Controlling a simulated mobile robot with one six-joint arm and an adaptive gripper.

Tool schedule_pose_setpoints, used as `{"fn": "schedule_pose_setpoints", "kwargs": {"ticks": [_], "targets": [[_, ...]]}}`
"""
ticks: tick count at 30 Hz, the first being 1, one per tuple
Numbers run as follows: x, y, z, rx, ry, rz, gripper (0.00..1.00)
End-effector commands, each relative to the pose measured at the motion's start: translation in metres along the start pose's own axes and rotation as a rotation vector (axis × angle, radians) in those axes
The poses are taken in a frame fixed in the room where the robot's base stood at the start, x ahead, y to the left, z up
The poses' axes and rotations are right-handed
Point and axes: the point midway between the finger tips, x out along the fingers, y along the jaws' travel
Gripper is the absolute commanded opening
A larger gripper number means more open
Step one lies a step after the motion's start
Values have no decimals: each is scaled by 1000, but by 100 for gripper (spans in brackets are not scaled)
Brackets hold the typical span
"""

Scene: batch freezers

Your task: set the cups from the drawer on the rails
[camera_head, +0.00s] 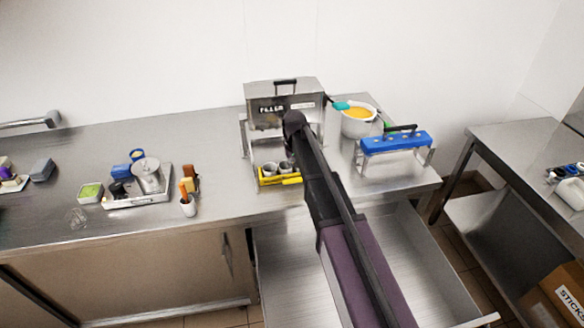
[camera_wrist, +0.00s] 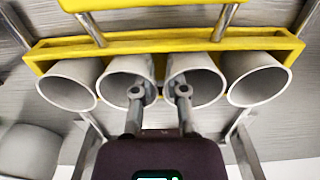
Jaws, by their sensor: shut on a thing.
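Several grey metal cups (camera_wrist: 70,84) stand in a row along a yellow-edged rail frame (camera_wrist: 165,44) in the wrist view. The frame (camera_head: 282,181) also shows in the head view, with cups (camera_head: 270,168) in it, in front of the filler (camera_head: 284,103). My gripper (camera_wrist: 160,91) is at the two middle cups, one fingertip over each mouth. It is shut, seemingly on the neighbouring walls of these cups; the exact contact is unclear. In the head view my arm hides the gripper and part of the frame. The open drawer (camera_head: 285,270) below looks bare where visible.
A blue-topped metal stand (camera_head: 396,142) and a bowl of yellow mix (camera_head: 359,120) with a teal-ended spatula (camera_head: 341,105) stand right of my arm. A tray (camera_head: 139,199) with containers is at left. The drawer juts out in front of the counter.

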Motion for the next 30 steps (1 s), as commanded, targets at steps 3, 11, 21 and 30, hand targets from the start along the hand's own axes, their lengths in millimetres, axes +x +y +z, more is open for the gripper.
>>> {"fn": "schedule_pose_setpoints", "kwargs": {"ticks": [3,11,21,30], "targets": [[0,0,0,0,0,0,0],[0,0,0,0,0,0,56],[0,0,0,0,0,0,58],[-13,0,0,0,0,0,58]]}}
